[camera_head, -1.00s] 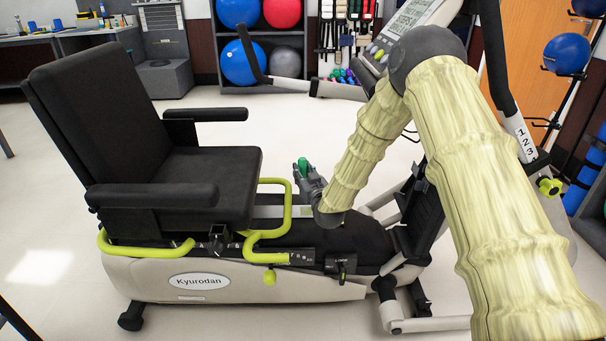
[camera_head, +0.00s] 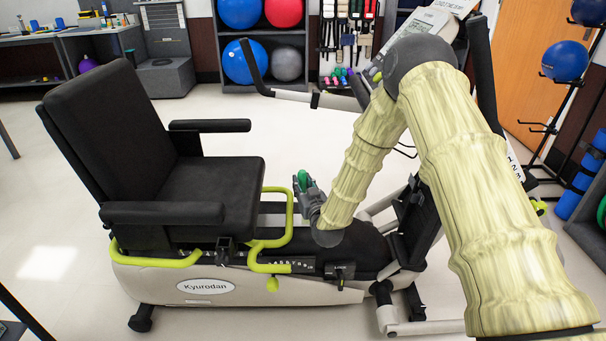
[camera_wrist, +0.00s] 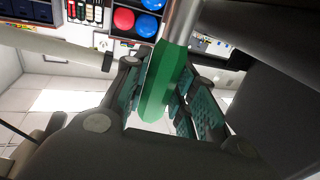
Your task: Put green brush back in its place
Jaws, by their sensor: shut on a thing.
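The green brush (camera_head: 303,180) is held in my gripper (camera_head: 307,190), near the front of the stepper's seat. In the wrist view, a green, faceted part of the brush (camera_wrist: 160,85) sits between the two finger pads of my gripper (camera_wrist: 160,95). A grey shaft extends from it toward the top of that view. The rest of the brush is hidden or out of frame. The brush is above the stepper's base and apart from the seat (camera_head: 215,180) in the head view.
The recumbent stepper (camera_head: 205,287) fills the middle, with lime green rails (camera_head: 289,225) close to my gripper. A desk (camera_head: 75,50) stands at the back left. A shelf of exercise balls (camera_head: 262,45) is at the back. The floor left of the stepper is clear.

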